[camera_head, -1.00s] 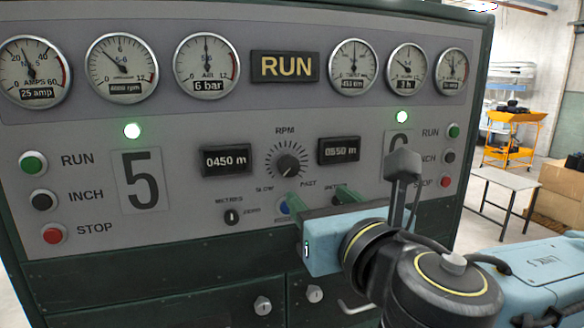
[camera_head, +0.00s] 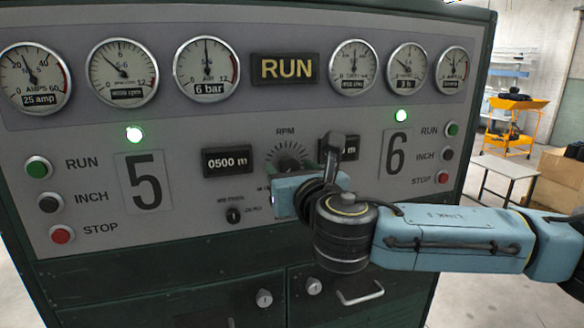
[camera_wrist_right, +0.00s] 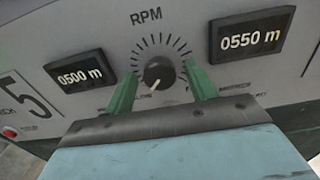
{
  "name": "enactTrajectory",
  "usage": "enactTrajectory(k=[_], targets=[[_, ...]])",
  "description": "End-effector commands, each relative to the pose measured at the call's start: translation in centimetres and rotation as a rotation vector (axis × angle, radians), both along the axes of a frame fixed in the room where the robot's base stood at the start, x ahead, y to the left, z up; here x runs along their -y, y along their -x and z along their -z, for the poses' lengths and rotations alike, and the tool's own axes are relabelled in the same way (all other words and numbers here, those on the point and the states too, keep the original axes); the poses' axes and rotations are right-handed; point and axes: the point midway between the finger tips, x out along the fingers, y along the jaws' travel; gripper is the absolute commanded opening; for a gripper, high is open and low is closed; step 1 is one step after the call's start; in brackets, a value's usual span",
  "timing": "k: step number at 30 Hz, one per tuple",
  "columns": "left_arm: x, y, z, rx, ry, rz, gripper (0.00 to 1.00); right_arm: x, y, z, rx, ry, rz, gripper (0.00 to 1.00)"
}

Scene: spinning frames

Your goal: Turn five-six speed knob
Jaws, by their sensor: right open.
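The black speed knob (camera_wrist_right: 158,73) sits under the RPM label in the right wrist view, with its white pointer aimed to the lower left. A ring of scale marks surrounds it. My right gripper (camera_wrist_right: 162,82) is open, with one green finger on each side of the knob and visible gaps to it. Whether the fingers are level with the knob in depth is hard to tell. In the head view my right gripper (camera_head: 287,188) is in front of the RPM dial and hides most of the knob. My left gripper is out of view.
The grey panel (camera_head: 275,218) has a left counter (camera_head: 229,161) reading 0500 m and a right counter (camera_wrist_right: 251,37) reading 0550 m. A small switch (camera_head: 233,215) is below left. Green, black and red buttons flank the panel. A drawer handle (camera_head: 360,293) juts out below.

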Motion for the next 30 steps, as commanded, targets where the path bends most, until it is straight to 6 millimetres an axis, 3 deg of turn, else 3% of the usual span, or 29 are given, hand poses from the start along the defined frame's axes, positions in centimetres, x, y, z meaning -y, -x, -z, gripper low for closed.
enactTrajectory(k=[7,17,30], targets=[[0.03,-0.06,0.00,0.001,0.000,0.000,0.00,-0.02,-0.06,0.04,0.000,0.000,0.000,0.56],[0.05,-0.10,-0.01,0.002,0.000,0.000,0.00,-0.01,-0.04,0.02,0.000,0.000,0.000,0.13],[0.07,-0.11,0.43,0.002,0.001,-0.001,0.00,-0.03,-0.03,0.12,-0.031,-0.093,0.000,0.11]])
